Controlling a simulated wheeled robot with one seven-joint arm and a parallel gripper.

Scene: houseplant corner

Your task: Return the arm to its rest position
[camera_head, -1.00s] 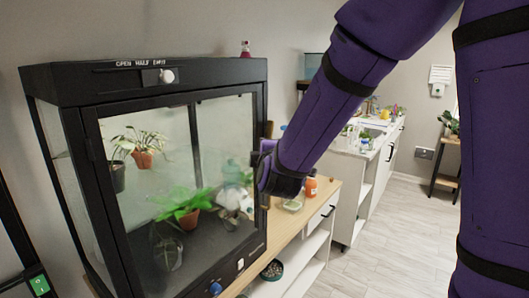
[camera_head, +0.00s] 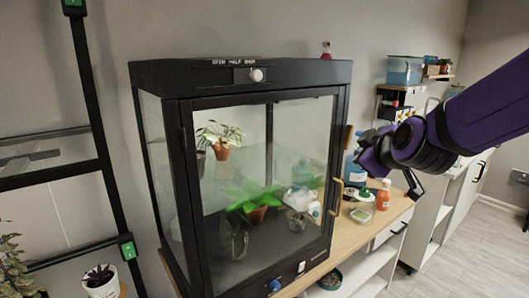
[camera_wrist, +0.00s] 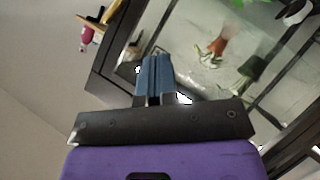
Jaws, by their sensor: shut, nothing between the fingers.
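My purple arm reaches in from the right in the head view. My gripper (camera_head: 368,157) is just right of the glass cabinet's front edge, in front of a blue-and-white bottle. In the wrist view its blue-grey fingers (camera_wrist: 154,75) are together, with nothing visible between them. Beyond them is the dark frame and glass of the cabinet. I cannot tell from the head view how far the gripper is from the cabinet.
The black-framed glass cabinet (camera_head: 188,200) holds several potted plants and has a brass handle (camera_head: 337,193). An orange bottle (camera_head: 383,195) and a clear container (camera_head: 362,211) stand on the wooden counter (camera_head: 399,210). Floor at the right (camera_head: 470,262) is clear.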

